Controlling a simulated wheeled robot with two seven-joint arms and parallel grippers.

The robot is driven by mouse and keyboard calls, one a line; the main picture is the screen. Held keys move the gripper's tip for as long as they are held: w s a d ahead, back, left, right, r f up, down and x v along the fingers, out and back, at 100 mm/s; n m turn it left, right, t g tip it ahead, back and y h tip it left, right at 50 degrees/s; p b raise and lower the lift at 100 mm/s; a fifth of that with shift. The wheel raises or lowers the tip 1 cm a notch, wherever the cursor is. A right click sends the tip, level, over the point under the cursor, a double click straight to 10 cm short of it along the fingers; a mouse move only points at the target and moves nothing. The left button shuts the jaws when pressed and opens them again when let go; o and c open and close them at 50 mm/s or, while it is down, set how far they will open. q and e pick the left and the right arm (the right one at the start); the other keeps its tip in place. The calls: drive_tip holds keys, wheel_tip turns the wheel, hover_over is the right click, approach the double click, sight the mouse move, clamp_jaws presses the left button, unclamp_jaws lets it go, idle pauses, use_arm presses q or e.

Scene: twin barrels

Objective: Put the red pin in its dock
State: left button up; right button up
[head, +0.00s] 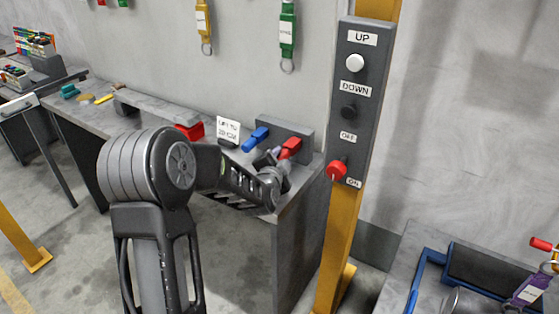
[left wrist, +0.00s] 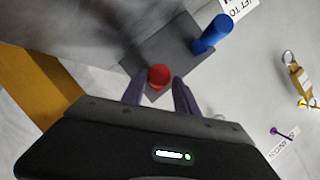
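The red pin (head: 291,147) is at the right end of a dark grey block (head: 293,129) at the far right of the bench. A blue pin (head: 256,139) juts from the same block to its left. My left gripper (head: 274,160) is at the red pin. In the left wrist view the red pin (left wrist: 158,74) shows nearly end-on between the two fingers (left wrist: 159,92), with small gaps at both sides, so the gripper looks open around it. How deep the pin sits in the block is hidden. My right gripper is not in view.
A white sign (head: 228,129) and a red object (head: 190,131) stand left of the block on the grey bench (head: 88,112). A yellow post with a button panel (head: 348,105) rises close to the right. Tagged keys (head: 287,30) hang on the wall.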

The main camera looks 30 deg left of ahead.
use_arm(q)
drive_tip(key=o, duration=0.3)
drive_tip(key=shift+s, duration=0.1)
drive_tip(key=v, duration=0.7)
drive_tip(key=shift+s+d+r+b, duration=0.15)
drive_tip(key=shift+s+b, duration=0.15)
idle(0.8)
